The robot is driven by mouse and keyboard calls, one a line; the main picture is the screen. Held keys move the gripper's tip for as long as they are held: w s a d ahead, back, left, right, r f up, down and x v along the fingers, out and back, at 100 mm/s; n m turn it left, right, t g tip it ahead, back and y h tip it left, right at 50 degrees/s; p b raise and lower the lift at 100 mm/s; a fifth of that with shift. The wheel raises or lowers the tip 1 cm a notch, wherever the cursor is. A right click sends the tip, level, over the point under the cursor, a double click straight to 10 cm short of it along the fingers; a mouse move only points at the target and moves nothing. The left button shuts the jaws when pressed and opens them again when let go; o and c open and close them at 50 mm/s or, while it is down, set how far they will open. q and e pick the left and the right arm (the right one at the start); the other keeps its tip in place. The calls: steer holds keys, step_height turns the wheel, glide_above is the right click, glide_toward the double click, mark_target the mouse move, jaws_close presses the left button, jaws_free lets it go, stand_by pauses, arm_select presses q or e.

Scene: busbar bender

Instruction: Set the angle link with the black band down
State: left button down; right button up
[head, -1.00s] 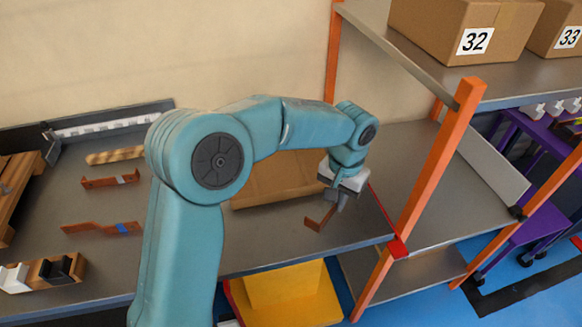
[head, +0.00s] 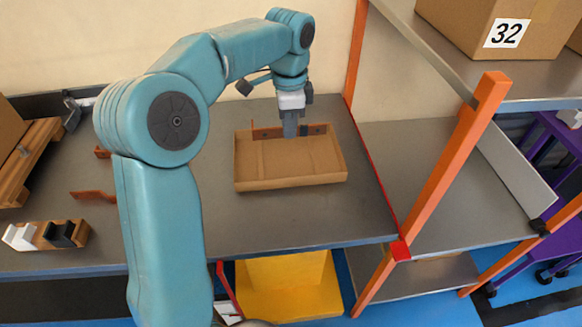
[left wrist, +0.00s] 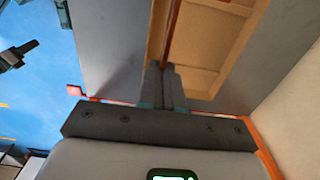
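My left gripper (head: 290,133) is shut on the copper-coloured angle link (head: 266,132), gripping it near its middle. The link lies roughly level across the picture, its left end bent up, with a dark band (head: 304,130) just right of the fingers. It is at the back part of a shallow cardboard tray (head: 290,181); I cannot tell whether it touches the tray floor. In the left wrist view the link (left wrist: 171,38) shows edge-on beyond the closed fingers (left wrist: 164,88), with the tray (left wrist: 206,48) behind it. My right gripper is not in view.
Two other copper links (head: 92,195) (head: 103,152) lie partly hidden behind my left arm. A block with white and black pieces (head: 45,236) stands at the left. An orange post (head: 450,165) rises right of the bench. The bench (head: 300,220) before the tray is clear.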

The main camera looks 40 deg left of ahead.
arm_select(q)
step_height(320, 180, down, 14)
steer(key=shift+w+f+b, duration=0.1)
steer(key=shift+f+b, duration=0.05)
steer(key=shift+b, duration=0.8)
steer(key=shift+d, duration=0.1)
steer(key=c, duration=1.7)
jaws_free()
steer(key=shift+f, duration=0.1)
steer(key=shift+o, duration=0.6)
